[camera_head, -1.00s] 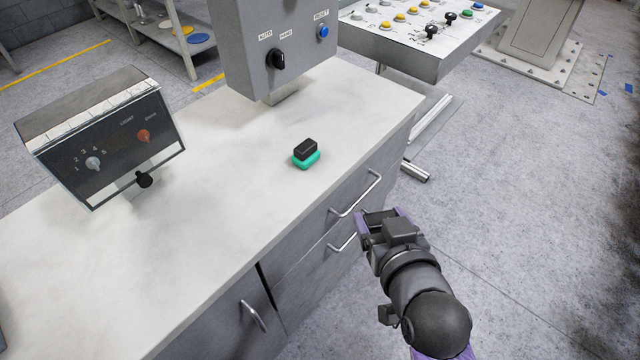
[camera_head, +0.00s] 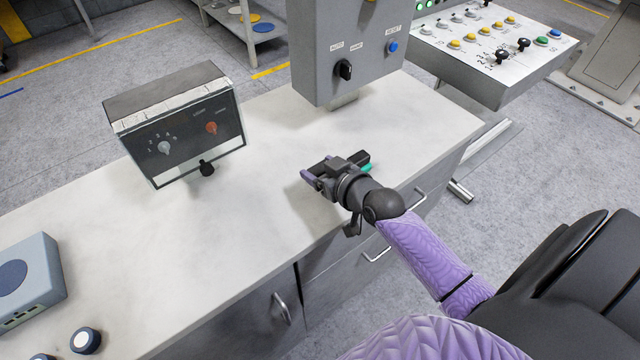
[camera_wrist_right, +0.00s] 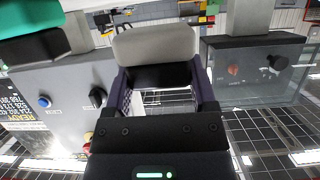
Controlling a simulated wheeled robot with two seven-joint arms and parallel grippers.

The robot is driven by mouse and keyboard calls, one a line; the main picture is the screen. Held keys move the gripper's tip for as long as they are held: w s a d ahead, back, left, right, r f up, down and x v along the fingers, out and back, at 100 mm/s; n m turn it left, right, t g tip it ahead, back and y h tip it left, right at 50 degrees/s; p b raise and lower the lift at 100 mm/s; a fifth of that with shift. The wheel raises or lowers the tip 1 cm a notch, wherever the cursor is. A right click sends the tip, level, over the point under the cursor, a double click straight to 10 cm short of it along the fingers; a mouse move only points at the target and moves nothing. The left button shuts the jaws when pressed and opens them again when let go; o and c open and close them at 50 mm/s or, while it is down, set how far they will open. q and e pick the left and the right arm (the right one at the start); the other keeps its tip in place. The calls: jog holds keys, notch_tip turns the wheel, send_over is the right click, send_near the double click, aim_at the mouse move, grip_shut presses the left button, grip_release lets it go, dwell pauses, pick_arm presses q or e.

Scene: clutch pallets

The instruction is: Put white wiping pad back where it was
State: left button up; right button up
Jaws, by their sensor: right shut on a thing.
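My right gripper (camera_head: 318,175) is low over the white worktop, to the left of the green wiping pad. In the right wrist view, which looks upside down, it is shut on the white wiping pad (camera_wrist_right: 154,43). The fingers (camera_wrist_right: 163,92) clasp the pad's black handle, and its pale face points away from the gripper. In the head view the white pad is hidden or too small to make out. I cannot tell whether it touches the worktop. My left gripper is not in view.
The green pad (camera_head: 368,168) with its black handle is partly hidden behind my right gripper; it also shows in the wrist view (camera_wrist_right: 30,18). A knobbed meter box (camera_head: 180,140) stands left, a grey control box (camera_head: 347,60) behind.

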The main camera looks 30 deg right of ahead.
notch_tip(320, 180, down, 4)
jog(key=shift+r+b, duration=0.25)
jog(key=shift+b, duration=0.5)
jog(key=shift+r, duration=0.15)
jog(key=o, duration=1.1)
jog(key=shift+o, duration=0.3)
